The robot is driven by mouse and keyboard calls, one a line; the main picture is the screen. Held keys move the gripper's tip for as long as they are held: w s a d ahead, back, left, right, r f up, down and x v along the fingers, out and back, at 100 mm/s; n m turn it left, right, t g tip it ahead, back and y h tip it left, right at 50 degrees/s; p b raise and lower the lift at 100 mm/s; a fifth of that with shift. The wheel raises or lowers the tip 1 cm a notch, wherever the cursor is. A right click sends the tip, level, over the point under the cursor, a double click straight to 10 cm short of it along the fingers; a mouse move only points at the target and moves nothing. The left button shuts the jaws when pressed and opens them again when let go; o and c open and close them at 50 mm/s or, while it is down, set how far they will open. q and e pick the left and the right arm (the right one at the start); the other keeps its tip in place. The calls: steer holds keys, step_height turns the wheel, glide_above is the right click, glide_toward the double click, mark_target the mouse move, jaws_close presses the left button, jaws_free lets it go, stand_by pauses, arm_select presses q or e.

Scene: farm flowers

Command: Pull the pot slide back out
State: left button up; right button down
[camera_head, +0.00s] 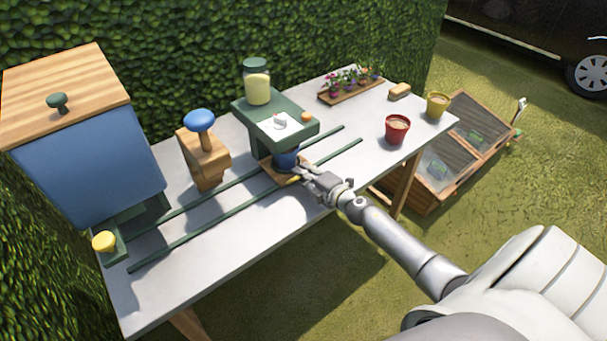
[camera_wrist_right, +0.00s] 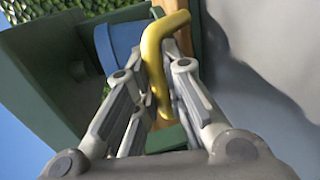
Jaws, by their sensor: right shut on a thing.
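The pot slide (camera_head: 270,172) is a small wooden carriage on two green rails, with a blue pot (camera_head: 287,157) on it. The slide and pot sit at the front of a green stand, partly under its top. My right gripper (camera_head: 304,174) is at the slide's front edge. In the right wrist view, its fingers are shut on a yellow handle (camera_wrist_right: 156,60), which rises between them. The blue pot (camera_wrist_right: 119,45) shows just behind the handle, beside the green stand (camera_wrist_right: 35,70). My left gripper is not in view.
The green stand (camera_head: 254,115) carries a jar (camera_head: 257,85). Left along the rails (camera_head: 190,232) are a wooden block with a blue knob (camera_head: 200,120), a large blue bin (camera_head: 90,160) and a yellow button (camera_head: 104,241). Red (camera_head: 397,130) and yellow pots (camera_head: 437,106) stand right.

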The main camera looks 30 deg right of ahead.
steer(key=d+b, duration=0.3)
steer(key=d, duration=0.4)
steer(key=w+d+b, duration=0.1)
steer(key=d+b, duration=0.3)
steer(key=d, duration=0.2)
steer(key=d+b, duration=0.3)
steer(key=d, duration=0.4)
steer(key=shift+w+d+f+b, duration=0.2)
steer(key=shift+w+d+b, duration=0.1)
steer(key=shift+b, duration=0.1)
steer(key=shift+d+r+b, duration=0.1)
steer(key=shift+d+b, duration=0.2)
steer(key=shift+d, duration=0.3)
steer(key=shift+d+r, duration=0.15)
steer(key=shift+r, duration=0.05)
steer(key=c, duration=1.5)
jaws_free()
steer(key=shift+d, duration=0.15)
steer(key=shift+f, duration=0.1)
steer(key=shift+v, duration=6)
